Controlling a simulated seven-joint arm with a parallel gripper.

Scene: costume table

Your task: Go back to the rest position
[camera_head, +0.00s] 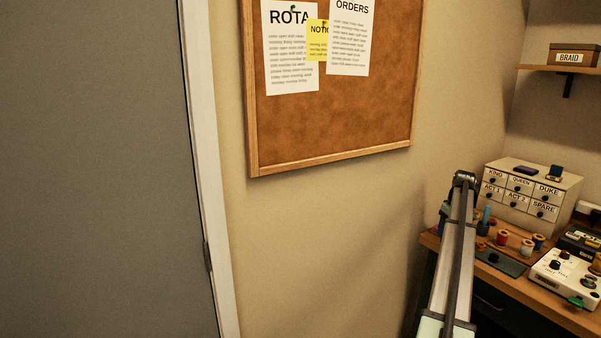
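A grey and black link of my arm (455,265) rises from the bottom edge, right of centre, to a dark joint (464,181) in front of the wall. My gripper cannot be made out in this view. The costume table (535,288) stands at the right, partly hidden behind my arm and cut off by the picture's edge.
On the table are a cream drawer cabinet (531,193) with labelled drawers, several thread spools (527,247) and a white device with knobs (562,277). A shelf (560,69) holds a BRAID box (574,55). A cork board (345,120) hangs mid-wall; a grey door (100,180) is left.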

